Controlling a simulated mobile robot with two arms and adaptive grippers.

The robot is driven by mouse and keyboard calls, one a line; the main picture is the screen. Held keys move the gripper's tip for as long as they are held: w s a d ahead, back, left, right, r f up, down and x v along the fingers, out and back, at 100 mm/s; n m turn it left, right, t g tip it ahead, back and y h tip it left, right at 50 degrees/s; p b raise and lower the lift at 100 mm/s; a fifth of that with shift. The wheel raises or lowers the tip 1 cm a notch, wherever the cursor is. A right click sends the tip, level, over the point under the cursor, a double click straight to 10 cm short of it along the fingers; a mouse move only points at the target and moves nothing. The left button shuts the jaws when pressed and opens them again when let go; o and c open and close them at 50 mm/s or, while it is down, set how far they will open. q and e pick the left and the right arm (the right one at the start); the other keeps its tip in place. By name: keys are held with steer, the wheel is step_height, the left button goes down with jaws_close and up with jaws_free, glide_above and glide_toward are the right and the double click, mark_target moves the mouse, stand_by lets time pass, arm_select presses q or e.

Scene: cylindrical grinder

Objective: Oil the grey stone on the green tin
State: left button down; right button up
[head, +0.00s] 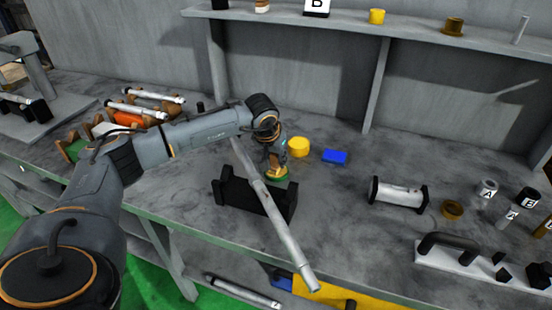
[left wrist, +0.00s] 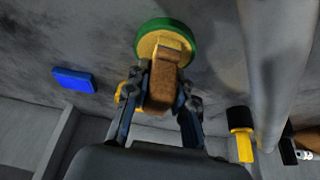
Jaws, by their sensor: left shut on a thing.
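My left gripper (head: 275,153) reaches down at the middle of the bench, beside a long grey bar. In the left wrist view its fingers (left wrist: 161,98) are shut on a brown block (left wrist: 161,88) with a paler tan end. The green tin (left wrist: 145,32) is round, with a yellowish top under the block's end; it also shows below the gripper in the head view (head: 280,178). I cannot tell whether block and tin touch. No grey stone can be made out on the tin; the block and fingers cover part of its top. My right gripper is not in view.
The grey bar (head: 284,228) lies across a black holder (head: 235,194), its end over the front edge. A yellow cylinder (head: 299,147) and blue block (head: 335,156) stand behind and right. A grey spool-like part (head: 398,193) lies farther right. Some bare bench lies between.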

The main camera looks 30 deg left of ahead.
arm_select(q)
steer(key=shift+r+p, duration=2.25)
steer(key=shift+r, duration=1.25)
